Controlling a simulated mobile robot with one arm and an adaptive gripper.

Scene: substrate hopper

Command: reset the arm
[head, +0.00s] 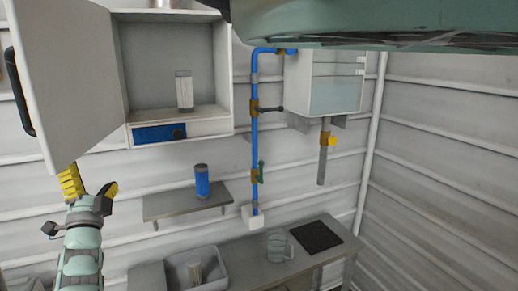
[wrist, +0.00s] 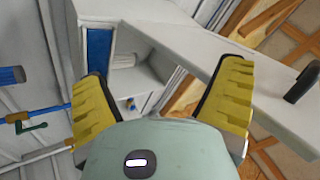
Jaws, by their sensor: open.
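My gripper (head: 92,188) is at the lower left of the head view, in front of the wall cabinet's open door (head: 62,75). Its yellow fingers are spread apart and hold nothing. In the wrist view my gripper (wrist: 165,95) also shows open, with the cabinet (wrist: 150,75) between its fingers and the open door (wrist: 230,65) crossing behind the right finger. In the head view the fingertips appear just below the door's bottom edge; I cannot tell whether they touch it.
The cabinet holds a pale canister (head: 184,92). A blue canister (head: 202,182) stands on a small shelf (head: 165,207). Blue pipe (head: 254,140) with valves runs beside a wall-mounted hopper (head: 335,85). The counter below carries a grey bin (head: 222,268), a glass jug (head: 277,245) and a black mat (head: 316,237).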

